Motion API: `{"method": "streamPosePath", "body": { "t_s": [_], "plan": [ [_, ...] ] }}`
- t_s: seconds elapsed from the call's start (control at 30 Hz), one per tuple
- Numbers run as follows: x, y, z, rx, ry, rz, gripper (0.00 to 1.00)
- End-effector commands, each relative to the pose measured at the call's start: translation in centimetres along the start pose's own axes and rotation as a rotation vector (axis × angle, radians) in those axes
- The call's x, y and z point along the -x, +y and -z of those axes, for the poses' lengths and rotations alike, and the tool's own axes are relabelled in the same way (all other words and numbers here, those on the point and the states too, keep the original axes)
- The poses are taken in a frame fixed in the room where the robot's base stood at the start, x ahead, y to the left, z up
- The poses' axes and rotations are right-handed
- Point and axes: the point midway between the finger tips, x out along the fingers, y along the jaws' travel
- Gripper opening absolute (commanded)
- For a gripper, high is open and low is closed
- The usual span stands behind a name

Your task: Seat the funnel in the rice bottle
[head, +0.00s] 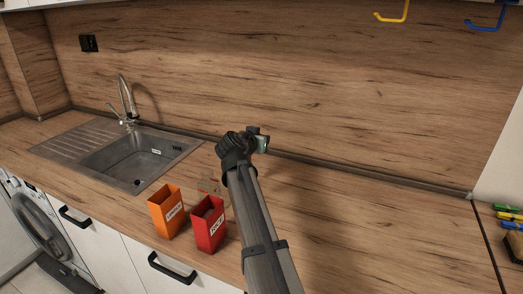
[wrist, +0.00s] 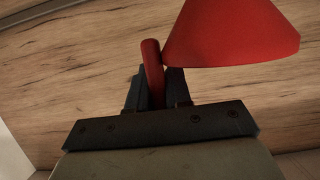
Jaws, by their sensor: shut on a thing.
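In the wrist view a red funnel (wrist: 235,35) fills the upper right, with its wide cone shape toward me. A red rod-like part (wrist: 152,72) beside the cone, seemingly its handle, stands between the fingers of my gripper (wrist: 158,88), which is shut on it. In the head view my gripper (head: 262,143) is over the back of the counter, close before the wooden splashback. The funnel cannot be made out there, behind my wrist and arm. I cannot make out a rice bottle in either view; my arm covers part of the counter.
An orange labelled box (head: 167,213) and a red labelled box (head: 208,226) stand at the counter's front, left of my arm. A sink (head: 137,160) with a tap (head: 127,103) lies further left. Right of my arm the counter (head: 370,215) is clear. Yellow (head: 393,18) and blue (head: 487,26) hooks hang above.

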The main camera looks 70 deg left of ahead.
Motion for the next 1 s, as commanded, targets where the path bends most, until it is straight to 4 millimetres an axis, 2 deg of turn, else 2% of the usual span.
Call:
{"method": "streamPosePath", "body": {
  "t_s": [0.17,0.27,0.4,0.63,0.83,0.9,1.0],
  "plan": [
    [1.8,-2.1,0.6,0.009,0.001,0.026,0.0],
    [3.8,-4.5,0.9,0.019,0.001,0.055,0.0],
    [7.4,-8.5,1.8,0.036,0.001,0.104,0.0],
    [12.5,-12.9,3.6,0.056,0.001,0.155,0.0],
    [16.5,-14.4,5.3,0.043,0.002,0.12,0.0],
    [17.4,-13.9,5.8,0.026,0.001,0.073,0.0],
    [17.7,-12.3,6.2,-0.003,0.001,-0.011,0.0]
  ]
}}
